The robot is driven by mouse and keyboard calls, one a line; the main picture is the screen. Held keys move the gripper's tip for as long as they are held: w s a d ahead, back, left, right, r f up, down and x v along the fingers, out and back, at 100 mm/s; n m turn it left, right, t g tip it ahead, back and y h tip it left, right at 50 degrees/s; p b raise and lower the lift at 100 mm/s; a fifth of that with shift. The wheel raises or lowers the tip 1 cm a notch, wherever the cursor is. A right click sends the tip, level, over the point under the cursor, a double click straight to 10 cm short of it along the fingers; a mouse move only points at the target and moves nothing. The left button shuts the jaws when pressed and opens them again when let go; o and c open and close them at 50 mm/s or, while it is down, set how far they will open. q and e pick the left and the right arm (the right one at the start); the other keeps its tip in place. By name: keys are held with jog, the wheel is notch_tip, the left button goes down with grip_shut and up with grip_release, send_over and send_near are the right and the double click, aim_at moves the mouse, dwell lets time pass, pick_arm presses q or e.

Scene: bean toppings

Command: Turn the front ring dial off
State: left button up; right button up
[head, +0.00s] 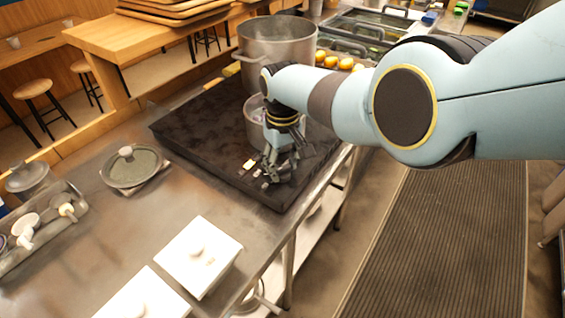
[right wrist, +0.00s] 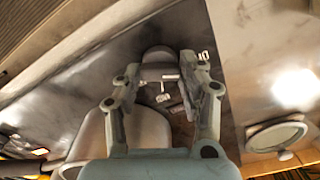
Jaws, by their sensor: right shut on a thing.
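The black cooktop (head: 190,128) lies on the steel counter, with small white markings by its front corner. My right gripper (head: 276,176) reaches down to this corner beside the pot. In the right wrist view its two fingers (right wrist: 163,66) are closed around a dark rounded knob (right wrist: 158,53), which I take as the front ring dial. In the head view the gripper hides the dial. The dial's exact turn angle cannot be read. My left gripper is not in view.
A steel pot (head: 253,125) stands close behind my right gripper, and a larger pot (head: 276,50) stands farther back. A lidded dish (head: 130,168), white lidded containers (head: 198,257) and a tray of utensils (head: 42,240) are on the counter. The counter's middle is clear.

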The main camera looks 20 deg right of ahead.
aim_at(283, 167)
jog(key=shift+n, duration=0.3)
jog(key=o, duration=1.2)
jog(key=shift+c, duration=0.2)
jog(key=shift+r, duration=0.1)
notch_tip(283, 167, up, 12)
